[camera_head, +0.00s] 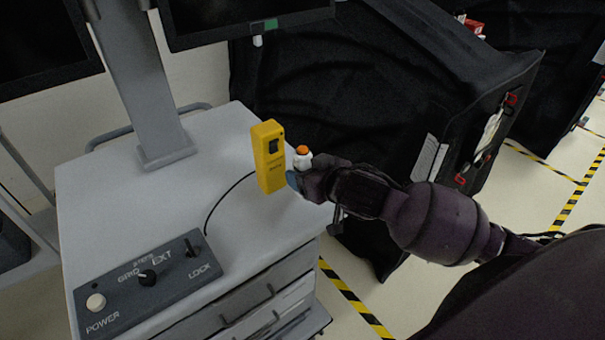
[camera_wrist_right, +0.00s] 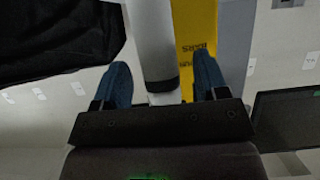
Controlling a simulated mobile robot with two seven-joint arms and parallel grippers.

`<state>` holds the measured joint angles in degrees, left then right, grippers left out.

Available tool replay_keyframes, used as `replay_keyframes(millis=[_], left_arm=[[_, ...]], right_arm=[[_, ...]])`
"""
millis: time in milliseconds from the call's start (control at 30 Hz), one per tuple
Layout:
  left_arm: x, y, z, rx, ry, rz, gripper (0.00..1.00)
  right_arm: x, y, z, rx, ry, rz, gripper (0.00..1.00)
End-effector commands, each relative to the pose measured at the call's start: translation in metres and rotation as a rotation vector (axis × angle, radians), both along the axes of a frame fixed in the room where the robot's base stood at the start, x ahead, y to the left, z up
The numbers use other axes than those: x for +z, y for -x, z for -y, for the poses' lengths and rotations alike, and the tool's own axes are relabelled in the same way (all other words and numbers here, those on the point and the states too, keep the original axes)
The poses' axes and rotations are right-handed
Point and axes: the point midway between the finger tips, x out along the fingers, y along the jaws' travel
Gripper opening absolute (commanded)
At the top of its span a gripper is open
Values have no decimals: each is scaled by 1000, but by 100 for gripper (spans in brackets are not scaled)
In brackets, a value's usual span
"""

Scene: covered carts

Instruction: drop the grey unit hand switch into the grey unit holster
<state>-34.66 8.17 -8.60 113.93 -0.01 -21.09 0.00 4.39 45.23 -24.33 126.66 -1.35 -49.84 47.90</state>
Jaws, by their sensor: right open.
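The hand switch, white with an orange button (camera_head: 302,158), stands upright above the cart's right edge at my right gripper (camera_head: 296,182). In the right wrist view, a pale cylinder with a dark band, apparently the hand switch (camera_wrist_right: 155,45), lies between the two blue fingertips of that gripper (camera_wrist_right: 162,85). The jaws are open, with a visible gap on the cylinder's right side. The switch's lower part is hidden by the gripper in the head view. A small dark bracket (camera_head: 336,222) shows on the cart's right side; I cannot tell whether it is the holster. My left gripper is out of view.
A yellow box (camera_head: 268,158) stands upright on the grey cart (camera_head: 120,205), close left of the gripper. A control panel (camera_head: 150,278) and a thin cable are on the top. A monitor column (camera_head: 150,95) rises behind. A black-covered cart (camera_head: 370,90) stands at the right.

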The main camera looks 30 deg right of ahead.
Motion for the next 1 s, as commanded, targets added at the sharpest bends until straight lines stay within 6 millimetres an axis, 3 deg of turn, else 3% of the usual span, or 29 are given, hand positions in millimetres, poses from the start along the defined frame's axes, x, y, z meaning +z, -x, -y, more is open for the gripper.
replay_keyframes(millis=[367,767,1000], left_arm=[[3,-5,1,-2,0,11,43],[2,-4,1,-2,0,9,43],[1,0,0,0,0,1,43]], right_arm=[[-4,-9,-1,0,-1,-1,67],[-4,-9,-1,0,-1,-1,6],[-2,-9,-1,0,-1,0,6]])
